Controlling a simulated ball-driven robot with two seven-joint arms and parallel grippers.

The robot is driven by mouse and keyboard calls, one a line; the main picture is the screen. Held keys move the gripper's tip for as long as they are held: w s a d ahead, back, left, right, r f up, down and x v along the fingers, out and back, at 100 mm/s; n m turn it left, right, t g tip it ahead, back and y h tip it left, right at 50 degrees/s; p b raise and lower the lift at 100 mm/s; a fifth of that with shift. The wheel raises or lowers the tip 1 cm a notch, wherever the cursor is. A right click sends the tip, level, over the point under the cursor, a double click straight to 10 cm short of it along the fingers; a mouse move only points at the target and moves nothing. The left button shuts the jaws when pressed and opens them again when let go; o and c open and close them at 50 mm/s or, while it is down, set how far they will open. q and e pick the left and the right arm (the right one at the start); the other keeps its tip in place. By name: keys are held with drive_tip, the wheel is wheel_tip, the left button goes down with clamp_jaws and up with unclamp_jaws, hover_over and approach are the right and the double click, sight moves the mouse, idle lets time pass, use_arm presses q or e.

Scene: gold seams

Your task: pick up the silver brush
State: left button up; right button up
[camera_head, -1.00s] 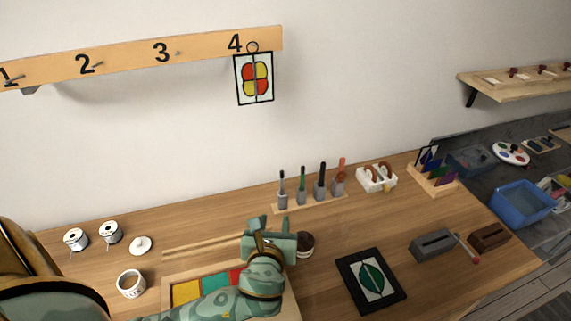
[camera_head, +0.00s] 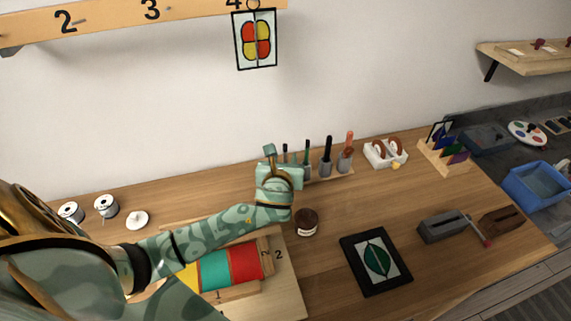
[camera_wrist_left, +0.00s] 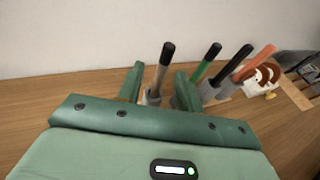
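The silver brush (camera_wrist_left: 160,68), with a dark tip, stands upright in a grey holder on the wooden rack, leftmost of the row. In the head view the silver brush (camera_head: 285,150) shows only its upper end behind my gripper. My left gripper (camera_head: 277,160) is in front of the rack. In the wrist view the left gripper (camera_wrist_left: 160,80) is open, with the brush between its two green fingers. I cannot tell whether the fingers touch it. My right gripper is not in view.
Close to the right of the silver brush stand a green tool (camera_wrist_left: 207,60), a black tool (camera_wrist_left: 235,62) and an orange one (camera_wrist_left: 258,60). A brown jar (camera_head: 307,223) and a dark framed leaf panel (camera_head: 376,260) are on the bench (camera_head: 450,195). The wall is behind.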

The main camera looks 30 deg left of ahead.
use_arm(q)
drive_tip(key=b+x, duration=0.1)
drive_tip(key=x, duration=0.3)
drive_tip(key=shift+w+r, duration=0.1)
drive_tip(key=shift+w, duration=0.05)
drive_tip(key=shift+r, duration=0.1)
drive_tip(key=shift+c, duration=0.7)
clamp_jaws()
drive_tip(key=shift+r, duration=0.3)
wheel_tip(320, 180, up, 10)
drive_tip(key=p, duration=0.5)
hover_over(285, 156)
drive_tip(key=w+a, duration=0.1)
drive_tip(key=w, duration=0.1)
